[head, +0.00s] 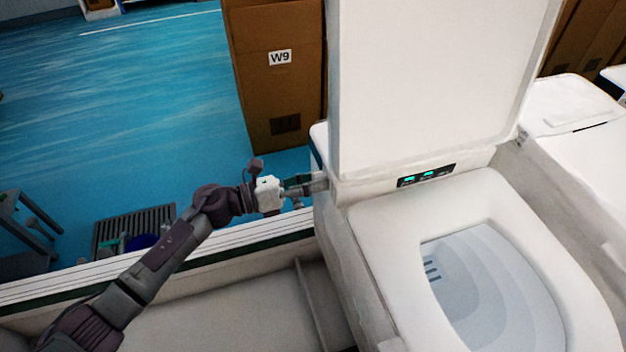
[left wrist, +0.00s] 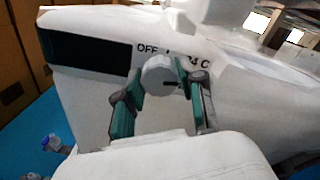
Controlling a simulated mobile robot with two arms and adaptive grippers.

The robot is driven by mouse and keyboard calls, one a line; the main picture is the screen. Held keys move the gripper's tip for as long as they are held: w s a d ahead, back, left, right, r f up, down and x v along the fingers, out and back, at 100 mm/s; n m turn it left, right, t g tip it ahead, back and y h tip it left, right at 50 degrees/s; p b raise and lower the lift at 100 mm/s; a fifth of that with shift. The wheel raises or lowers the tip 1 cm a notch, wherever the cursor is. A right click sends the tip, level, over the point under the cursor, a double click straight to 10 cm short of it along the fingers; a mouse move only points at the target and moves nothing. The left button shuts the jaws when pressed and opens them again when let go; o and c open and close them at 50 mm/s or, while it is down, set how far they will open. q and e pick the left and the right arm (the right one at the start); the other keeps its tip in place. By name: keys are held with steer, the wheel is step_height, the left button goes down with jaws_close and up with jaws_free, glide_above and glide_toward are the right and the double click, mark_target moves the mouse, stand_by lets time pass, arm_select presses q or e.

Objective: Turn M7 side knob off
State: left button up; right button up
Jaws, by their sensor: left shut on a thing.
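The side knob (left wrist: 160,80) is a round white dial with a dark pointer mark on the toilet's side panel. The word OFF is printed above it to the left, with other marks to the right. My left gripper (left wrist: 155,92) has a green-lined finger on each side of the knob and is shut on it. The pointer points right, away from OFF. In the head view my left gripper (head: 308,184) reaches the side of the white toilet (head: 360,240), where its fingertips partly hide the knob. The toilet's lid (head: 430,80) is raised, and its panel (head: 427,175) shows green lights. My right gripper is not in view.
A cardboard box (head: 275,85) marked W9 stands behind the toilet. Another white toilet (head: 575,130) is close on the right. A pale rail (head: 180,260) runs below my left arm. Blue floor (head: 130,110) is open at the back left.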

arm_select(q)
steer(key=shift+n+p, duration=2)
steer(key=shift+n, duration=4.9)
steer(key=o, duration=1.1)
steer(key=shift+o, duration=0.2)
steer(key=shift+a, duration=0.15)
steer(key=v, duration=1.1)
steer(key=shift+a, duration=0.35)
steer(key=shift+s, duration=0.15)
